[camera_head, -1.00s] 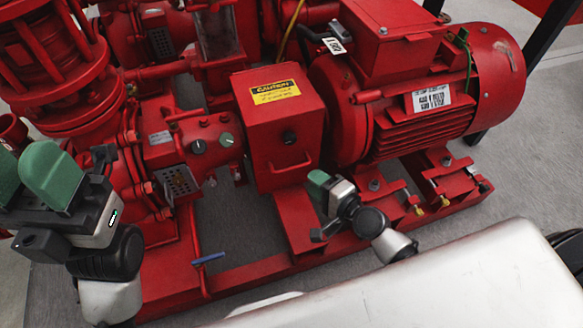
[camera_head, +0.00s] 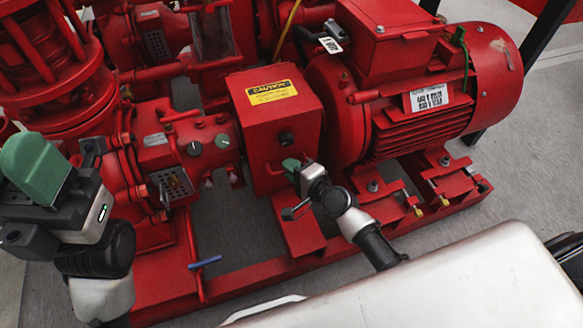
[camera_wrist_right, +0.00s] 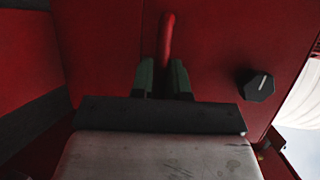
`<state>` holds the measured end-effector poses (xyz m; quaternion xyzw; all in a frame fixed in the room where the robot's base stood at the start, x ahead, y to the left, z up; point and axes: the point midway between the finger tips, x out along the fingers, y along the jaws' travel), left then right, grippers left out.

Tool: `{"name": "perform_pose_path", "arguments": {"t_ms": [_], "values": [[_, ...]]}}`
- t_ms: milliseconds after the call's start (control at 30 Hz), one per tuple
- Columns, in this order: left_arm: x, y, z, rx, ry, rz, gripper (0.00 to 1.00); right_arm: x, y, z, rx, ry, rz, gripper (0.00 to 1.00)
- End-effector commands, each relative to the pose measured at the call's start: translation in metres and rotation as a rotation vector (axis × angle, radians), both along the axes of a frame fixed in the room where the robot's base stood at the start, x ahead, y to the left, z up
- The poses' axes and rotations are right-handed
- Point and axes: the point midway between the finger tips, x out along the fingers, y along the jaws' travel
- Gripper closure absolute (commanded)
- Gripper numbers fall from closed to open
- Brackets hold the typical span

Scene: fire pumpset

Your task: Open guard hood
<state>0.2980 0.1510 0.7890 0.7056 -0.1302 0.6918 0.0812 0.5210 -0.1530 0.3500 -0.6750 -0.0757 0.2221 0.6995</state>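The guard hood (camera_head: 270,112) is a red box with a yellow caution label, in the middle of the head view. It looks closed. Its red bar handle (camera_wrist_right: 167,42) shows in the right wrist view, running down between the two green fingertips. My right gripper (camera_head: 291,165) is at the lower front of the hood, and its fingers (camera_wrist_right: 162,80) stand on either side of the handle. Whether they press on it I cannot tell. In the head view the gripper hides most of the handle. My left gripper (camera_head: 38,165) is away from the hood at the left; its opening is hidden.
A black knob (camera_wrist_right: 257,85) sits on the hood front beside the handle. The red motor (camera_head: 425,95) is right of the hood. Red pump parts with dials (camera_head: 195,148) are to its left. A blue-handled valve (camera_head: 205,262) stands low in front, above the red base frame.

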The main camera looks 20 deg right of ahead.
Motion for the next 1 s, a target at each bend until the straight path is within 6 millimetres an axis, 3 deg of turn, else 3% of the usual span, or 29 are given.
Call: {"name": "perform_pose_path", "arguments": {"t_ms": [100, 700, 1000], "values": [[0.000, 0.000, 0.000, 0.000, -0.001, 0.000, 0.55, 0.000, 0.000, 0.000, 0.000, 0.000, 0.000, 1.00], [-0.002, 0.001, 0.006, -0.008, 0.006, -0.001, 0.55, -0.003, 0.000, 0.006, -0.001, 0.015, 0.000, 1.00], [-0.005, 0.003, -0.010, -0.012, 0.104, -0.003, 0.55, -0.008, 0.000, 0.016, -0.001, 0.051, 0.000, 1.00]]}}
